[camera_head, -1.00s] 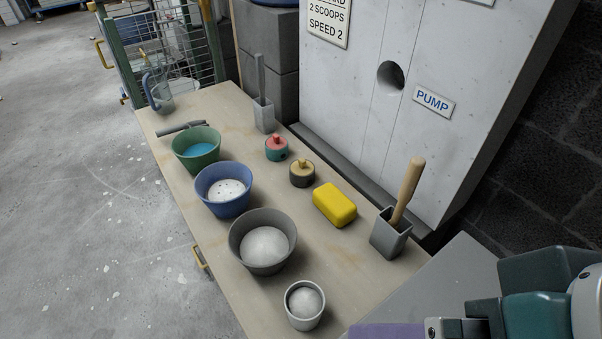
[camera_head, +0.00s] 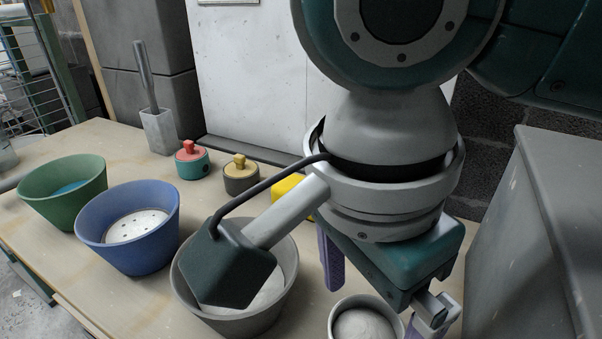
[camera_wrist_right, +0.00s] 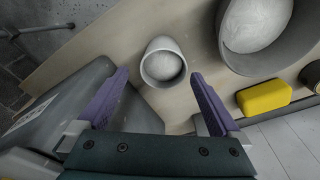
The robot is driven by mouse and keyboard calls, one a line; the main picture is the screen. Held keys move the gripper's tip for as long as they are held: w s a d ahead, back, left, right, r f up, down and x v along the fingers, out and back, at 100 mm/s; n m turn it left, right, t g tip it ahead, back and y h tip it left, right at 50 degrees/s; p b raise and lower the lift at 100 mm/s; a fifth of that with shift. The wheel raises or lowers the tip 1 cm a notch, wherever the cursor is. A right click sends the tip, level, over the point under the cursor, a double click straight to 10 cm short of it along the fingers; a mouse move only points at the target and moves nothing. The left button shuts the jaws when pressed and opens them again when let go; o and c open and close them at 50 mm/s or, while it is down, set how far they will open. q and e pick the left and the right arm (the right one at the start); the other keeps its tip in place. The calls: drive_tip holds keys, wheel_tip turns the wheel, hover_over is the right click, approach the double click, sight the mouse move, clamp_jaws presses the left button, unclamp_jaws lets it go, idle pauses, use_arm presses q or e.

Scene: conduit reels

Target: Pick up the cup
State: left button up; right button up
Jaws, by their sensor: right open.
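The cup is a small light grey one (camera_head: 333,321) filled with pale powder, upright on the table. In the head view it is at the bottom edge, partly cut off. In the right wrist view the cup (camera_wrist_right: 163,43) is whole and lies ahead of the fingers, near the middle line between them. My right gripper (camera_head: 384,291) is open, with purple fingers apart and nothing between them; it also shows in the right wrist view (camera_wrist_right: 160,78). It hangs above the table close to the cup, with no clear contact. My left gripper is not in view.
A grey bowl (camera_head: 187,299) of powder stands left of the cup. A blue bowl (camera_head: 140,260) and green bowl (camera_head: 70,212) stand farther left. A yellow block (camera_wrist_right: 263,97) lies behind, partly hidden by my arm in the head view. A grey cabinet (camera_head: 540,240) stands at right.

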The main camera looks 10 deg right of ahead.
drive_tip(key=f, duration=0.1)
drive_tip(key=b, duration=0.4)
hover_over(366, 333)
drive_tip(key=s+a, duration=0.1)
drive_tip(key=s, duration=0.1)
drive_tip(key=f, duration=0.4)
drive_tip(key=shift+a+f, duration=0.2)
drive_tip(key=shift+f, duration=0.1)
drive_tip(key=shift+s+f, duration=0.1)
drive_tip(key=shift+f, duration=0.25)
drive_tip(key=shift+r, duration=0.1)
drive_tip(key=shift+c, duration=1.4)
drive_tip(key=c, duration=1.1)
